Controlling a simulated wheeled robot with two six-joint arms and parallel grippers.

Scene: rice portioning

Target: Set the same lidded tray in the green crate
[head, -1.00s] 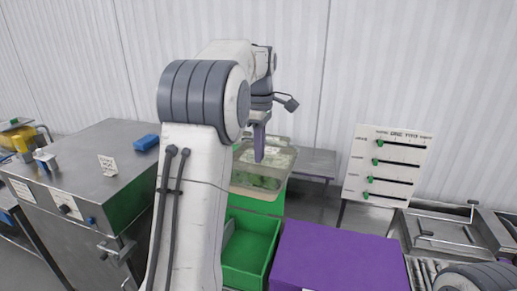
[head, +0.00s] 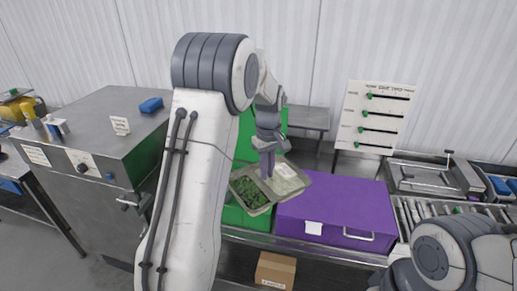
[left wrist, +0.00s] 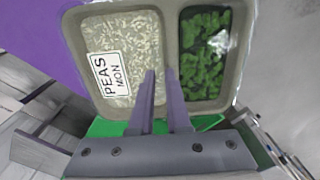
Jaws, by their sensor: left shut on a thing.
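My left gripper (head: 267,174) is shut on the lidded tray (head: 258,206) and holds it up, tilted in the head view. The tray has two compartments, one with pale rice and one with green pieces, under a clear cover. In the left wrist view the fingers (left wrist: 160,85) lie at the divider between them, and a label on the rice side reads "PEAS MON". The green crate (head: 233,217) is below the tray, which hides most of its opening. I cannot tell whether tray and crate touch. My right gripper is out of view.
A purple box (head: 340,212) stands close to the right of the crate. A steel cabinet (head: 105,132) is at the left and a slider board (head: 374,117) at the back right. A cardboard box (head: 275,270) sits low in front.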

